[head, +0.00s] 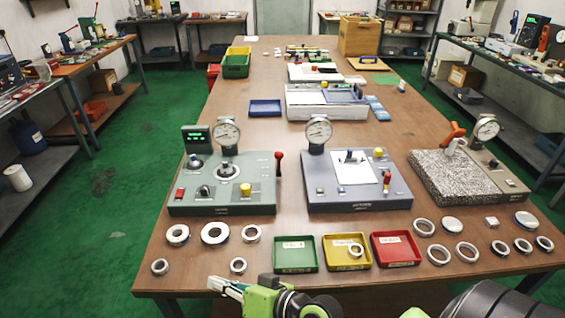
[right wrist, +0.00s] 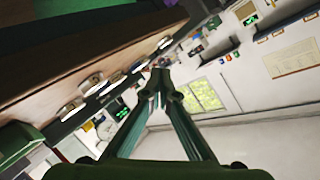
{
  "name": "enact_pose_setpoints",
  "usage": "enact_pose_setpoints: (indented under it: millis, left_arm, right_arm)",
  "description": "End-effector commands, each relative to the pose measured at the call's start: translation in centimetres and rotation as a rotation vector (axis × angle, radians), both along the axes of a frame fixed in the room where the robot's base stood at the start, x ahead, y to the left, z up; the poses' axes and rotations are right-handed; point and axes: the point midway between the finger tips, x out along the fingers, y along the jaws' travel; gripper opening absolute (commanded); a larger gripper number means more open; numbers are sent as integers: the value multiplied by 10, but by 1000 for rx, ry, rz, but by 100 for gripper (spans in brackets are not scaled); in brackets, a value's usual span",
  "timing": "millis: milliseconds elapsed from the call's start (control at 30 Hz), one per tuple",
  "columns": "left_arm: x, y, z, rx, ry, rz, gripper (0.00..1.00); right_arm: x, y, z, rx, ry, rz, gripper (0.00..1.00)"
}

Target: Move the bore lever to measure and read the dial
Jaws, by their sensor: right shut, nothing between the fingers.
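Two gauge stations stand on the brown table. The left grey-green station (head: 222,206) carries a round dial (head: 226,133), a green digital display (head: 197,138) and an upright red-topped lever (head: 278,160) at its right edge. The middle grey-blue station (head: 340,200) has a dial (head: 319,130) and a red-handled lever (head: 387,178). I cannot tell which is the bore lever. The dial readings are too small to read. My right gripper (head: 222,286) is at the table's front edge, shut and empty, apart from both levers; its fingers (right wrist: 160,82) meet in the right wrist view. My left gripper is out of view.
Several metal rings (head: 215,233) lie loose along the front. A green tray (head: 294,268), a yellow tray (head: 346,264) holding a ring and a red tray (head: 395,262) sit between them. A speckled stone block (head: 455,178) with a dial stands at the right.

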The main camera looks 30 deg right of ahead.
Motion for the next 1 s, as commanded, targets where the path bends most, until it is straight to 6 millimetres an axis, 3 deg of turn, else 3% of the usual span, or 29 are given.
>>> enact_pose_setpoints:
  millis: [167, 367, 467, 600, 800, 1000]
  left_arm:
    - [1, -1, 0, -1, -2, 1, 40]
    - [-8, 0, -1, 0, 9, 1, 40]
    - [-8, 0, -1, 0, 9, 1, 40]
    - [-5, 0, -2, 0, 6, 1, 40]
    - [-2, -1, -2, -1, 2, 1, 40]
    - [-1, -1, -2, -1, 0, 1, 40]
  right_arm:
    - [21, -14, 21, 114, -62, -76, 0]
    - [48, -45, 47, 280, -144, -207, 0]
    - [64, -76, 62, 397, -193, -314, 0]
    - [84, -139, 74, 587, -261, -522, 0]
    - [91, -220, 67, 783, -312, -794, 0]
    - [88, -257, 55, 864, -324, -931, 0]
